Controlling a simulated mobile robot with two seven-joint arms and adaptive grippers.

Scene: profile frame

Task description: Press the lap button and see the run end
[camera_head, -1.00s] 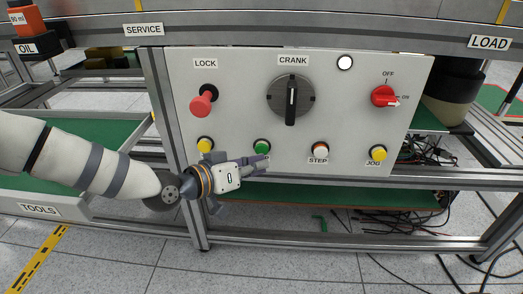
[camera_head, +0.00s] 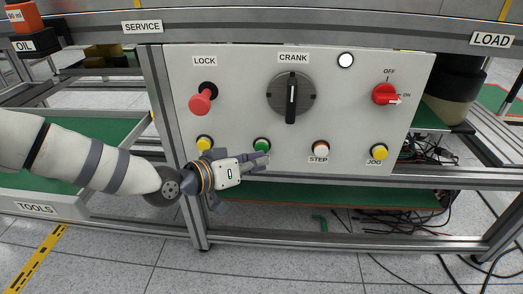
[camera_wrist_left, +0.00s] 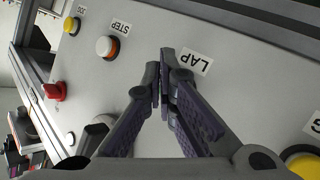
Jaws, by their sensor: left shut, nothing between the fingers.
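The green button (camera_head: 262,145) sits in the lower row of the grey control panel (camera_head: 230,70). My left gripper (camera_head: 263,158) is shut and empty, its fingertips at the lower edge of the green button in the head view. Whether they touch it, I cannot tell. In the left wrist view the closed fingertips (camera_wrist_left: 162,68) point at the panel beside the LAP label (camera_wrist_left: 194,61). The fingers hide the green button there, and the gripper covers that label in the head view. A round white lamp (camera_head: 346,60) is at the panel's top. My right gripper is not in view.
Beside the green button are a yellow button (camera_head: 204,143) and the white STEP button (camera_head: 321,149). The yellow JOG button (camera_head: 379,152) is farther right. Above are the red LOCK knob (camera_head: 200,103), CRANK dial (camera_head: 291,95) and red ON/OFF switch (camera_head: 384,95). A metal rail runs below.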

